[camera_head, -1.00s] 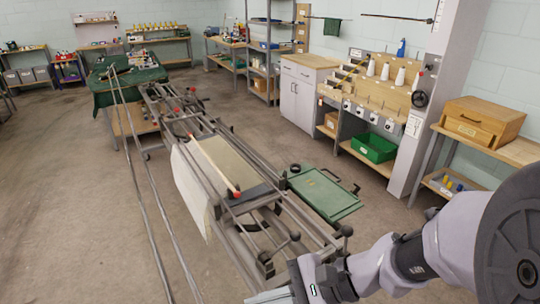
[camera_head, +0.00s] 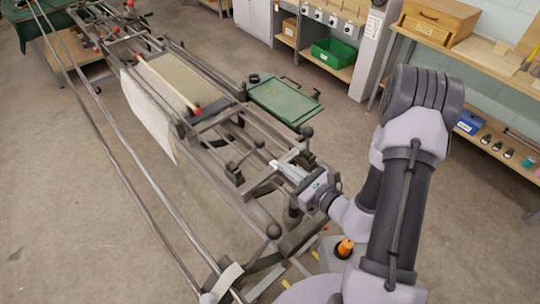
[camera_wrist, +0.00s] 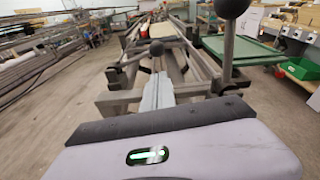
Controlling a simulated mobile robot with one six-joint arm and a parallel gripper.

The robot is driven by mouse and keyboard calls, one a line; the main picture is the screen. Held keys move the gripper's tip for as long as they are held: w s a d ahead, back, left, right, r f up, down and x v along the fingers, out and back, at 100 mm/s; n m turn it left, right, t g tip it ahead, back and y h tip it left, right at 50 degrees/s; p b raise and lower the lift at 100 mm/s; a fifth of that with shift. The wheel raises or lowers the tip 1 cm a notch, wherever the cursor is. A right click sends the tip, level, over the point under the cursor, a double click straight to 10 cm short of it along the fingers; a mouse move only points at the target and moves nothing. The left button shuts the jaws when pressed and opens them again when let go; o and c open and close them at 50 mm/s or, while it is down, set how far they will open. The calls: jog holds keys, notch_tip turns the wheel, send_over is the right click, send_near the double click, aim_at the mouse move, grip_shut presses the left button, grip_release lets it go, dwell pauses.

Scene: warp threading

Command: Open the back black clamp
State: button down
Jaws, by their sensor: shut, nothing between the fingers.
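Several black ball-ended levers stand on the near part of the metal loom frame. One ball (camera_head: 307,131) is on the right rail, one ball (camera_head: 232,167) is on the left part, and another ball (camera_head: 274,230) is at the near end. I cannot tell which is the back black clamp. My gripper (camera_head: 274,164) is shut and empty, over the frame between the first two balls. In the wrist view my gripper (camera_wrist: 158,77) points along the loom, with one black ball (camera_wrist: 156,47) just beyond its tips and a larger, upright lever's ball (camera_wrist: 230,8) to the right.
Cream cloth (camera_head: 150,110) and a stick with a red end lie farther along the loom. A green panel (camera_head: 285,100) is on the right. Long metal rails (camera_head: 120,140) run on the left. A wooden bench (camera_head: 480,50) stands at right. Floor at lower left is clear.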

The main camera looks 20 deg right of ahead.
jog(key=b+x, duration=0.1)
jog(key=x, duration=0.8)
jog(key=shift+w+a+b, duration=0.2)
jog(key=shift+w+b, duration=0.05)
jog(key=shift+b, duration=0.05)
